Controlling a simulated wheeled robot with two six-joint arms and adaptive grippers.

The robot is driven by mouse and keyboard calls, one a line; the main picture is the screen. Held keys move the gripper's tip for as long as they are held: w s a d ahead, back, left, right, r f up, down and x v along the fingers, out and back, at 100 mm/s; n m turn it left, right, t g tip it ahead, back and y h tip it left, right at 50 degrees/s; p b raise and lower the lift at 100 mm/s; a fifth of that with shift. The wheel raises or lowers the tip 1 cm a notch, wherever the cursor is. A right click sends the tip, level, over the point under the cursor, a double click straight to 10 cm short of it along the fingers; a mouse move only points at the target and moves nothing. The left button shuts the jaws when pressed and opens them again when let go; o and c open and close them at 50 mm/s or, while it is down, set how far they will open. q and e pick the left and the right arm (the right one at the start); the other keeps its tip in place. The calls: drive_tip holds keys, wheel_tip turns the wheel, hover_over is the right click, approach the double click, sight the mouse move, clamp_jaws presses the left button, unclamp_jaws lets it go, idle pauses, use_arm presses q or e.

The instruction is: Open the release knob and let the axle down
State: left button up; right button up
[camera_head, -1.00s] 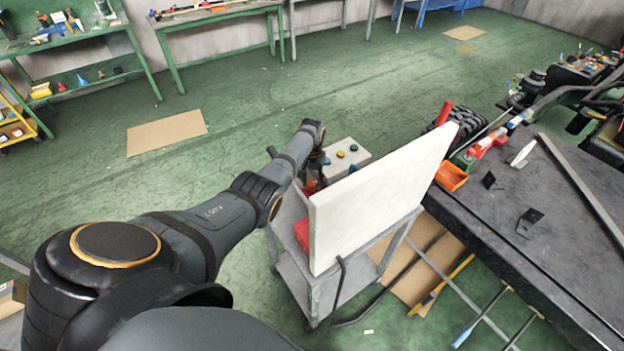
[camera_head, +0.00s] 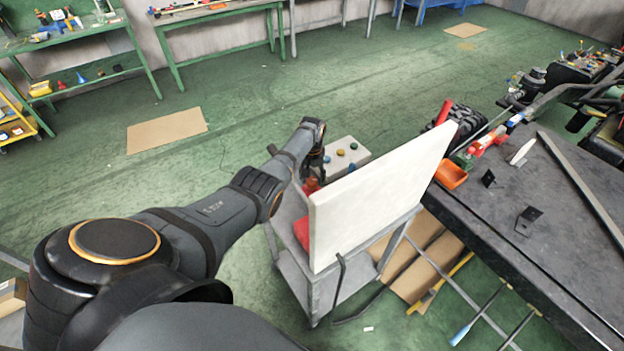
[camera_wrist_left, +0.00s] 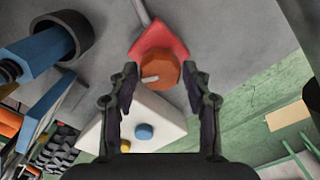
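An orange-red round knob (camera_wrist_left: 160,70) with a pale mark sits on a red base (camera_wrist_left: 153,41) on a grey surface in the left wrist view. My left gripper (camera_wrist_left: 162,74) is open, and the knob shows between its two separated fingertips; I cannot tell whether they touch it. In the head view my left gripper (camera_head: 315,160) is partly hidden at the cart (camera_head: 290,268), behind a white panel (camera_head: 375,198). A red part (camera_head: 302,232) shows beside the panel. I cannot make out the axle for certain. My right gripper is not in view.
A pale box with coloured buttons (camera_head: 335,146) lies close beyond my left gripper. A blue cylinder (camera_wrist_left: 40,50) in a dark ring is at the upper left of the wrist view. A dark workbench (camera_head: 500,225) stands right of the cart. Green floor left of the cart is mostly clear.

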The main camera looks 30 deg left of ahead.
sight(312, 180)
use_arm(q)
drive_tip(key=shift+o, duration=0.8)
drive_tip(key=shift+f, duration=0.1)
wheel_tip(312, 180, up, 12)
